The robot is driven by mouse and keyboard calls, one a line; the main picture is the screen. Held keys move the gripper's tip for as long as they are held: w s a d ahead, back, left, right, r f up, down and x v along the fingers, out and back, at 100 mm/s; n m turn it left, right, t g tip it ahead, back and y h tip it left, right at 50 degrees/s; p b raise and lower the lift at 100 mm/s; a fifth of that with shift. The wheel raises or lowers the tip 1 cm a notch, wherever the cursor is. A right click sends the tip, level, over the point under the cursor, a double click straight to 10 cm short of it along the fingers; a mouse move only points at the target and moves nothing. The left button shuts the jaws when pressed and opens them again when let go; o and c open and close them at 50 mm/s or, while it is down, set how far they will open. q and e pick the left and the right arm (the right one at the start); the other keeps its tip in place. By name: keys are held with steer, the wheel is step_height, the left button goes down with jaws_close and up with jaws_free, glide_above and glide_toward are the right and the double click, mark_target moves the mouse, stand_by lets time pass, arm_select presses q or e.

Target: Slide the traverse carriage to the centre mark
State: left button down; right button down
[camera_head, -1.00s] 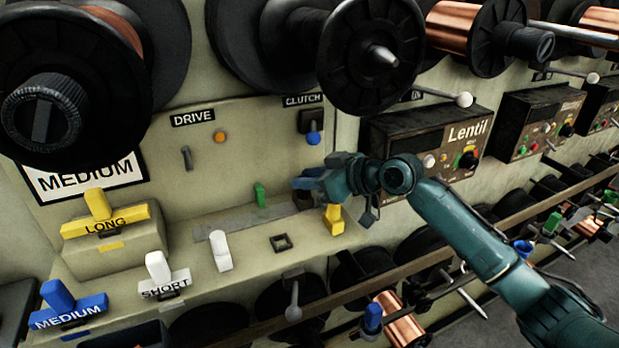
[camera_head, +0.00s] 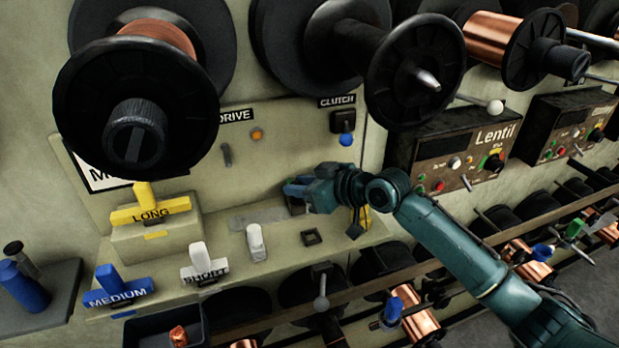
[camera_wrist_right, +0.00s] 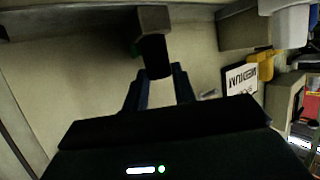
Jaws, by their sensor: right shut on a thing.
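The traverse carriage is a dark block. In the head view it shows only as a dark patch (camera_head: 296,206) beneath my right gripper (camera_head: 292,188), which hides most of it. In the right wrist view the carriage's dark knob (camera_wrist_right: 155,55) stands between the two blue fingers of my right gripper (camera_wrist_right: 160,85), which is shut on it. A grey rail strip (camera_head: 255,217) on the ledge runs left from it. A white peg (camera_head: 257,242) and a yellow peg (camera_head: 365,218) stand on the ledge at either side. The green marker is hidden in the head view. My left gripper is out of view.
A large black spool (camera_head: 135,110) overhangs the panel at left. A yellow LONG block (camera_head: 150,212), a white SHORT block (camera_head: 205,265) and a blue MEDIUM block (camera_head: 120,290) sit on the left. A blue-knobbed clutch lever (camera_head: 346,138) is above my gripper.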

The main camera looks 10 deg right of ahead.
steer(key=c, duration=1.1)
jaws_free()
steer(key=shift+d, duration=0.1)
steer(key=v, duration=1.3)
steer(key=shift+s+d+f, duration=0.1)
